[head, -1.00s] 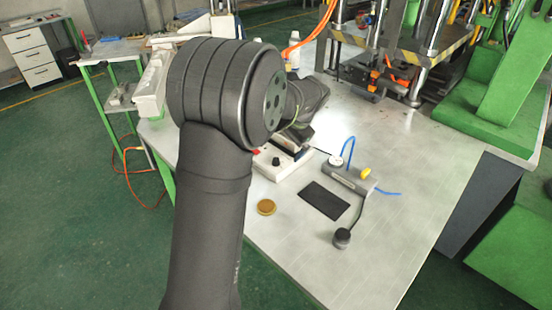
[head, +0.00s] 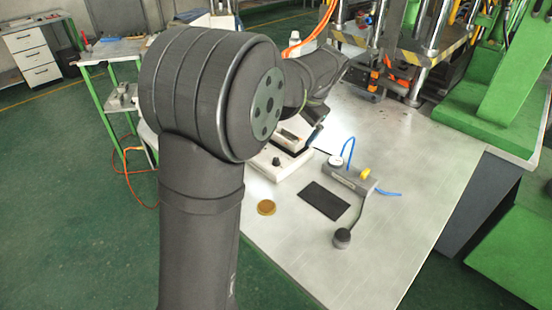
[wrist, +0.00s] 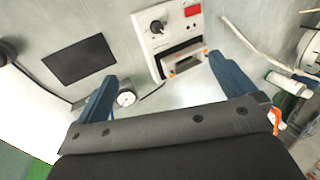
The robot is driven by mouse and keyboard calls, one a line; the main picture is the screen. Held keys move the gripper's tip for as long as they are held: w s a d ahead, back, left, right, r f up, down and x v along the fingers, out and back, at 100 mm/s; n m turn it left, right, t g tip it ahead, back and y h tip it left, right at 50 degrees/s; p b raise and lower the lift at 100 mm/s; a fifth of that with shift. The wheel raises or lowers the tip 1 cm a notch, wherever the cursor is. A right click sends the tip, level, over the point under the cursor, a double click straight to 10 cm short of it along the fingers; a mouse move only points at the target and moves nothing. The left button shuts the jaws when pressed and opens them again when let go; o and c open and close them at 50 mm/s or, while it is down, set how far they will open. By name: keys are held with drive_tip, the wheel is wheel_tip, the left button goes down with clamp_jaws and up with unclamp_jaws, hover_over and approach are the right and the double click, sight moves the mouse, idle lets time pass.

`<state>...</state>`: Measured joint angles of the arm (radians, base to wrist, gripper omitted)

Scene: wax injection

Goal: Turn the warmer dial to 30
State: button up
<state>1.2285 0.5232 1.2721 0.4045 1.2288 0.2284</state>
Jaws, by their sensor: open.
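The setting on the dial is too small to read. In the head view the warmer (head: 262,164) stands behind my arm, its dial (head: 276,161) visible at the front. My gripper (wrist: 163,68) is open, with its two blue fingers wide apart and nothing between them. It hangs above the warmer's rear part, apart from the dial.
A grey unit with a gauge (head: 336,161), yellow knob (head: 366,173) and blue hose sits right of the warmer. A black mat (head: 325,200), a brass disc (head: 266,207) and a black round piece (head: 342,238) lie nearby. A press stands behind. The table's front right is clear.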

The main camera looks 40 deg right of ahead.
drive_tip(key=shift+s+r, duration=0.15)
drive_tip(key=shift+r, duration=0.25)
